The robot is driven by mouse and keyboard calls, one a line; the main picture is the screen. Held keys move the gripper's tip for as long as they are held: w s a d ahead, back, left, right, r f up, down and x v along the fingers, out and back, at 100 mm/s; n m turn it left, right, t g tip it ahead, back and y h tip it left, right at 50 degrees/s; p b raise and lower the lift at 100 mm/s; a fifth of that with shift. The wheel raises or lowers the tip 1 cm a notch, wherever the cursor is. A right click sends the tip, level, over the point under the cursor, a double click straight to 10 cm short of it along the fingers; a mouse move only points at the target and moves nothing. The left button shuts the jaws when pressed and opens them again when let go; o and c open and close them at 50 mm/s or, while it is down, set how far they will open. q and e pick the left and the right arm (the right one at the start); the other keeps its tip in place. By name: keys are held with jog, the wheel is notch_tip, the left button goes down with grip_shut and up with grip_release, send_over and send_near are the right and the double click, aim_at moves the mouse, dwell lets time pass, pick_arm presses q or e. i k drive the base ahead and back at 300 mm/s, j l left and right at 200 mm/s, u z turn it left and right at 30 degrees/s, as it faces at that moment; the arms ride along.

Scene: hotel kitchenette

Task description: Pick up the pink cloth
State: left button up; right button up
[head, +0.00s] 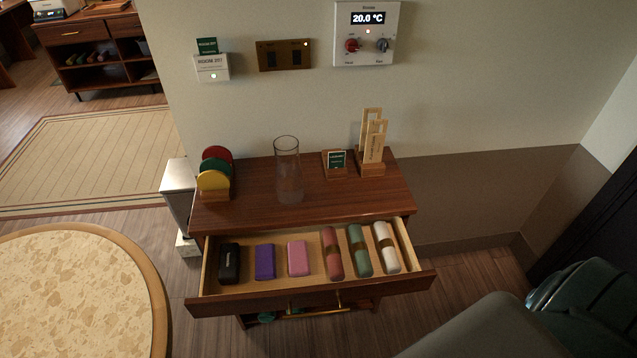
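The pink cloth (298,258) is a small folded block lying in the open drawer (208,282) of the wooden cabinet, near the drawer's middle. A purple folded block (265,262) lies to its left and a dusty red roll with a brown band (333,253) to its right. There are narrow gaps between them. Nothing covers the pink cloth. Neither of my grippers shows in the head view.
A black case (229,263), a green roll (360,250) and a white roll (387,247) share the drawer. A glass carafe (288,170), colored discs (214,170) and a card holder (336,164) stand on the cabinet top (255,195). A round table (75,295) is at left.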

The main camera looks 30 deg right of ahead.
aim_at(299, 264)
jog(key=z, duration=0.7)
jog(key=k+l, duration=0.2)
jog(key=l, duration=0.15)
jog(key=k+l, duration=0.25)
jog(key=k+l+u, duration=0.1)
jog(key=l, duration=0.4)
jog(key=k, duration=0.1)
